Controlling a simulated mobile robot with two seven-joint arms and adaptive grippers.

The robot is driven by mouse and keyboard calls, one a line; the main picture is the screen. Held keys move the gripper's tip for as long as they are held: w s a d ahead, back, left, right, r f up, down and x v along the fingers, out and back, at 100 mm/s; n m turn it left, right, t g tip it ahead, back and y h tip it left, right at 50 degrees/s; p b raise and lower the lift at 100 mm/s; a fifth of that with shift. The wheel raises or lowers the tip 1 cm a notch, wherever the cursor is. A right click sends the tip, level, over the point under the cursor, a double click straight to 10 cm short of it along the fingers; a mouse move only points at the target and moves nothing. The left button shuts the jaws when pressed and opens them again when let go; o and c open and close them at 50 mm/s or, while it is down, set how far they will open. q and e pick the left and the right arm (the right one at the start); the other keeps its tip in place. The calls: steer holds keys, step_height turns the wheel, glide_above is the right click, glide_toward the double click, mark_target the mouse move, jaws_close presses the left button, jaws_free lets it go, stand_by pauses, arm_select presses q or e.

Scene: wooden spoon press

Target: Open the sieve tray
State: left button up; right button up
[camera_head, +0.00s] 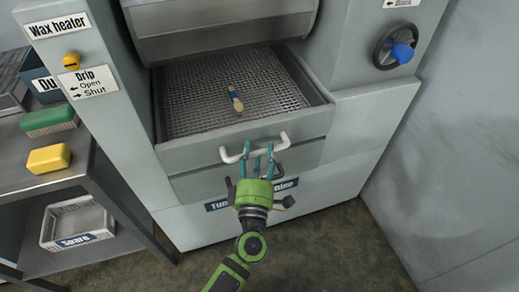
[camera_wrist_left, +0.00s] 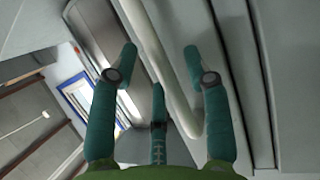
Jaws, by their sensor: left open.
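The sieve tray (camera_head: 185,152) is a grey drawer with a mesh floor. It stands partly out of the machine, with its mesh visible from above. Its pale bar handle (camera_head: 229,157) runs across the front. My left gripper (camera_head: 258,152) is at the handle, its teal fingers open. In the left wrist view the handle (camera_wrist_left: 154,55) passes between the spread fingers of the gripper (camera_wrist_left: 160,75). I cannot tell if the fingers touch it. My right gripper is not in view.
A second front (camera_head: 200,185) sits below the tray, with a partly hidden label under it. At left a shelf holds a green brush (camera_head: 49,120), a yellow block (camera_head: 48,158) and a grey bin (camera_head: 77,222). A handwheel (camera_head: 396,46) is at upper right. Floor is clear at right.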

arm_select(q)
steer(key=shift+w, duration=0.55)
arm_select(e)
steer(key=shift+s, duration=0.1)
arm_select(q)
steer(key=shift+d, duration=0.1)
jaws_close()
steer(key=shift+s, duration=0.15)
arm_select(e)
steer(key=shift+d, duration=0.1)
